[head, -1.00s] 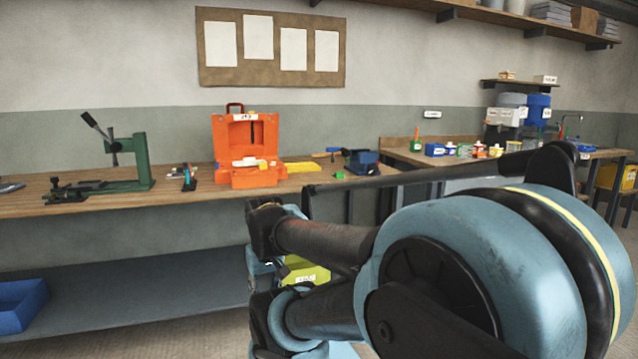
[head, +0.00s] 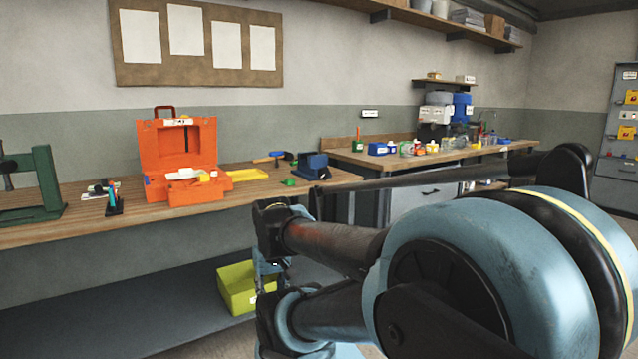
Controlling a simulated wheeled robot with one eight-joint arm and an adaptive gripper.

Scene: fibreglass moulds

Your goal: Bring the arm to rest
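My arm (head: 450,265) fills the lower right of the head view, with its large blue-grey joint nearest the camera. Its links reach left to joints in front of the lower shelf. Part of my arm's far end (head: 272,265) shows small beside the yellow-green bin, largely hidden behind my own links. I cannot make out the gripper's fingertips, nor whether it holds anything. The arm looks clear of the workbench (head: 240,195) in the picture, though the depth between them is hard to judge.
An open orange case (head: 178,150) stands on the bench, with a green press (head: 40,180) to its left and a blue vice (head: 311,165) to its right. A yellow-green bin (head: 236,288) sits on the lower shelf. A second bench (head: 350,156) holds several small containers.

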